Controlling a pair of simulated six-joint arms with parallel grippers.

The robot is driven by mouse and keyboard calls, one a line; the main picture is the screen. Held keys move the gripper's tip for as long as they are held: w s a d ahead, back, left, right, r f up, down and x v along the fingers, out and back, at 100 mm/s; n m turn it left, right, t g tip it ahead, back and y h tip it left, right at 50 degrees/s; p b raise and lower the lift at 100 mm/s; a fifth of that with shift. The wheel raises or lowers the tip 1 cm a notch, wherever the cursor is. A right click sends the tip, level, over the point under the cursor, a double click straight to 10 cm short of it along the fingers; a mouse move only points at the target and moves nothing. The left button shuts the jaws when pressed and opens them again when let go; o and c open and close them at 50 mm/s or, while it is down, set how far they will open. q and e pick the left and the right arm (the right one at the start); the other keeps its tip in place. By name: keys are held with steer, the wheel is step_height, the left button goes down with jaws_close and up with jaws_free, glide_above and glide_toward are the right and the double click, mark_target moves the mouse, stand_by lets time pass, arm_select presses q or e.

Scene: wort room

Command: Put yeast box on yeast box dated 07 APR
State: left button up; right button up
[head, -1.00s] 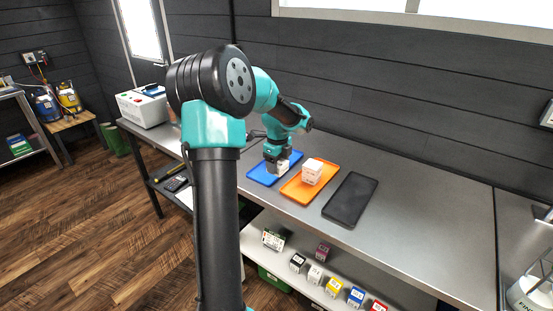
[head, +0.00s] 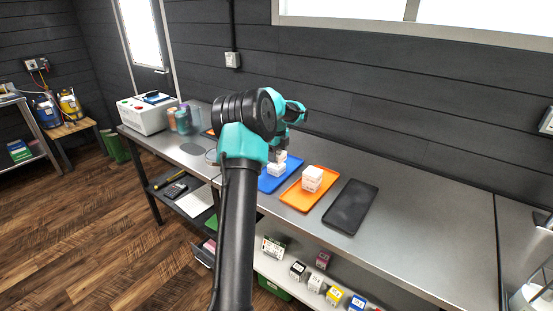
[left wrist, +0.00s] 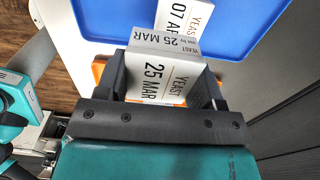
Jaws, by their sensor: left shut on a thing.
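My left gripper (left wrist: 165,90) is shut on a white yeast box (left wrist: 172,82) marked 25 MAR. In the head view this held box (head: 281,156) shows past my arm, over the blue tray (head: 268,187). A white yeast box marked 07 APR (left wrist: 178,17) is on the blue tray, just beyond the held box in the left wrist view. In the head view it is the box (head: 276,170) on the tray, just below the held one. Whether the two boxes touch cannot be told. My right gripper is not in view.
An orange tray (head: 292,199) with white boxes (head: 312,176) lies right of the blue tray. A dark, empty tray (head: 350,207) lies further right. Several coloured boxes (head: 335,295) stand on the shelf below. The bench (head: 430,225) to the right is clear.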

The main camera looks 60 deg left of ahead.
arm_select(q)
steer(key=shift+w+a+f, duration=0.1)
steer(key=shift+w+a, duration=0.25)
steer(key=shift+a, duration=0.25)
steer(key=shift+w+a+f, duration=0.1)
steer(key=shift+w+a, duration=0.25)
steer(key=shift+a, duration=0.2)
steer(key=shift+f, duration=1.7)
steer(key=shift+f, duration=0.1)
steer(key=o, duration=0.9)
steer(key=shift+o, duration=0.2)
step_height(320, 180, up, 12)
steer(key=shift+r, duration=0.15)
